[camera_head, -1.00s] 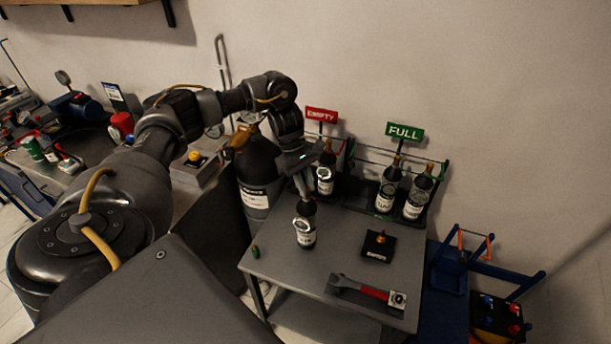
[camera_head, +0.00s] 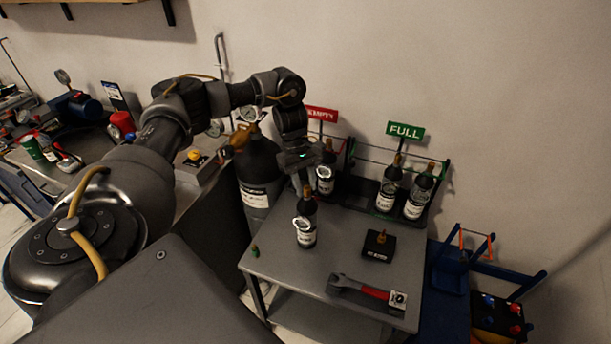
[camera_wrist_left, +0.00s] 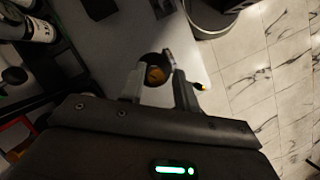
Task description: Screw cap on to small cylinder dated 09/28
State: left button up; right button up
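A small dark cylinder (camera_head: 306,228) with a white label stands upright on the grey table. Its brass-coloured top (camera_wrist_left: 155,75) shows between the fingers in the left wrist view. My left gripper (camera_head: 305,188) points down over this cylinder with its fingers apart, one on each side of the top. I cannot tell whether they touch it. A small green piece (camera_head: 255,251) lies near the table's left edge; I cannot tell whether it is the cap. A black block (camera_head: 379,246) with a brass-coloured piece on top sits right of the cylinder. Label dates are unreadable. My right gripper is not in view.
A red-handled wrench (camera_head: 366,290) lies at the table's front. Behind stand a red EMPTY sign (camera_head: 322,114), a green FULL sign (camera_head: 404,131) and a rack with similar cylinders (camera_head: 388,190). A large dark tank (camera_head: 256,175) stands close left of the gripper.

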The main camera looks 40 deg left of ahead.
pick_arm(q)
jog(key=shift+r+n+t, duration=0.1)
jog(key=shift+n+t, duration=0.3)
jog(key=shift+n, duration=0.7)
jog(key=shift+n+t, duration=0.6)
jog(key=shift+n, duration=0.6)
jog(key=n, duration=0.2)
jog(key=shift+n+t+p, duration=0.3)
jog(key=shift+t+p, duration=0.05)
jog(key=shift+t, duration=0.05)
jog(key=shift+n+t, duration=0.5)
jog(key=shift+n, duration=0.7)
jog(key=shift+n+y+p, duration=0.4)
jog(key=shift+n+y, duration=0.1)
jog(key=shift+n, duration=0.2)
jog(key=n+t+p, duration=0.1)
jog(key=n, duration=0.1)
jog(key=shift+r+n+y, duration=0.1)
jog(key=shift+n+y, duration=0.2)
jog(key=shift+n+t, duration=0.3)
jog(key=shift+n, duration=0.1)
